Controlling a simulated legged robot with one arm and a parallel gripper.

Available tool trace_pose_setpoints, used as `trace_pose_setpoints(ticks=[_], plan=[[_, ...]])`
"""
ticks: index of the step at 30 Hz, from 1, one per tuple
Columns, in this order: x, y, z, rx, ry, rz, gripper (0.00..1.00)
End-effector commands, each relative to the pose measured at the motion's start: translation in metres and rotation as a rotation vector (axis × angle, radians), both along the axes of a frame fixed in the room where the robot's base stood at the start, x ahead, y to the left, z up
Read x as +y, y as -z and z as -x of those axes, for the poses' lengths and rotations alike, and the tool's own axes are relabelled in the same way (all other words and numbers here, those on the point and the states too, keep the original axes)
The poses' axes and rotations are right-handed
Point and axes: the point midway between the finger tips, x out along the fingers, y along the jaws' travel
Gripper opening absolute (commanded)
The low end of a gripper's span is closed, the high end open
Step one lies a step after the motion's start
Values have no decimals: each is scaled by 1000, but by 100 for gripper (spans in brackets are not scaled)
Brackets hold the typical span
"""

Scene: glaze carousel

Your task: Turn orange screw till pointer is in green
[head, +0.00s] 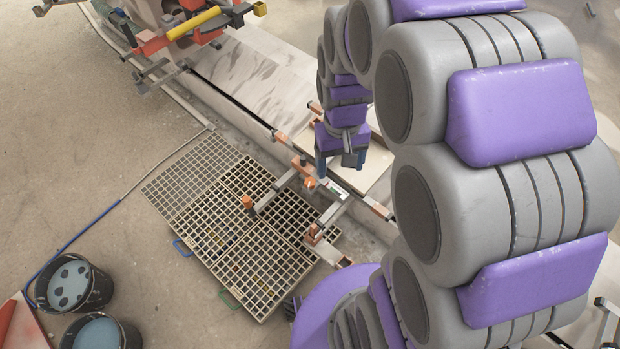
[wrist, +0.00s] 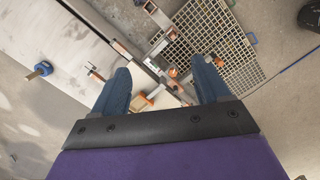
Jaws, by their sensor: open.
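A small orange screw head (head: 310,183) sits on the metal frame beside the floor grating, just below and left of my gripper (head: 338,165) in the head view. My gripper is open, with its blue fingers pointing down and apart. In the wrist view an orange knob (wrist: 173,72) shows between the fingertips of my gripper (wrist: 163,68), farther down and not touched, as far as I can tell. A small pale plate with a dark and greenish mark (head: 338,192) lies right of the screw. The pointer and its green zone are too small to read.
A second orange knob stands on a post (head: 248,203) over the grating (head: 210,238). Two black buckets (head: 74,284) stand at lower left. A red and yellow fixture (head: 190,28) is at the top.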

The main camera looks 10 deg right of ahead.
Motion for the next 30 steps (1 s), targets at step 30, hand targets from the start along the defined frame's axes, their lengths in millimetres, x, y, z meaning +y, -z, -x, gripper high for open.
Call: trace_pose_setpoints(ticks=[30], plan=[[1, 159, -182, -62, -77, 5, 76]])
